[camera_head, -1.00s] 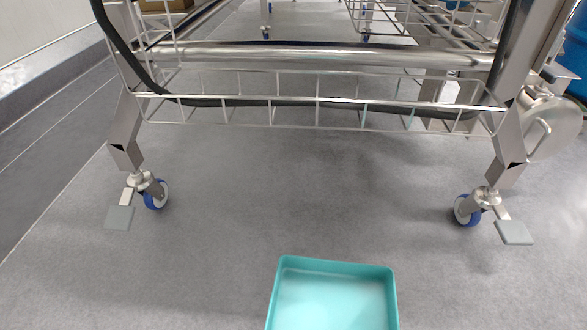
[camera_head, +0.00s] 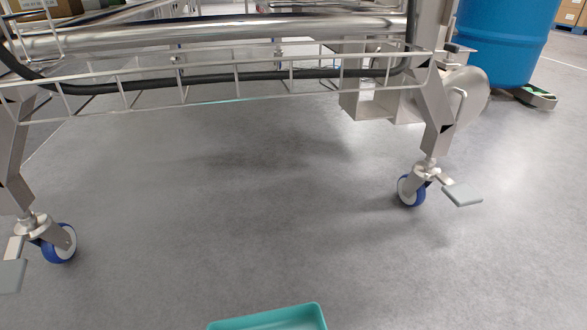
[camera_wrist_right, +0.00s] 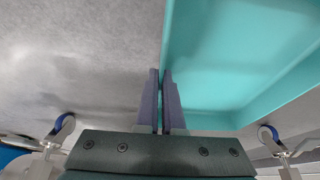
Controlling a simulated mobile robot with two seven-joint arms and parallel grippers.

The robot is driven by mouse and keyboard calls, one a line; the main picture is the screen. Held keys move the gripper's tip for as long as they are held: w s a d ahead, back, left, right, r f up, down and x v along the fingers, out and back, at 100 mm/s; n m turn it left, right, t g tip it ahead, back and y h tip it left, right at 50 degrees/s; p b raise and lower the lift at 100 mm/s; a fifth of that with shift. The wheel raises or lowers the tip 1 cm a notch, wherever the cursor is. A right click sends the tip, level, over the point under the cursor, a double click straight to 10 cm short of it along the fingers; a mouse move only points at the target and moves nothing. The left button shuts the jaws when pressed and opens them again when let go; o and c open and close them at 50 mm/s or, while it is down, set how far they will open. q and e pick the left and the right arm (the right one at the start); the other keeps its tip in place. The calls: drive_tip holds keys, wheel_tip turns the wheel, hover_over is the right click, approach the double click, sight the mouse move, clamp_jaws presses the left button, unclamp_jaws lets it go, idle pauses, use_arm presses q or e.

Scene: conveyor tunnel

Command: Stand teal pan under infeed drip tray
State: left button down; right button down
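The teal pan (camera_head: 275,319) shows only its far rim at the bottom edge of the head view; the rest is cut off. In the right wrist view the pan (camera_wrist_right: 225,60) fills the upper right, its inside facing the camera. My right gripper (camera_wrist_right: 161,72) has its two fingers close together with the pan's side wall between them. The pan appears to be held over open floor in front of the conveyor frame. I cannot pick out the drip tray for certain beneath the conveyor. My left gripper is not in view.
The conveyor frame stands ahead on blue-wheeled casters, left (camera_head: 60,243) and right (camera_head: 410,190), with foot pedals jutting out. A wire rack (camera_head: 210,90) hangs low between its legs. The floor beneath is clear. A blue drum (camera_head: 505,40) stands at the right back.

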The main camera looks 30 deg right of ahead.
wheel_tip(320, 180, down, 6)
drive_tip(key=b, duration=0.4)
drive_tip(key=shift+w+b, duration=0.1)
drive_tip(key=shift+b, duration=0.2)
drive_tip(key=shift+r, duration=0.2)
drive_tip(key=c, duration=1.5)
unclamp_jaws()
drive_tip(key=shift+f, duration=0.2)
drive_tip(key=o, duration=0.5)
drive_tip(key=shift+c, duration=0.2)
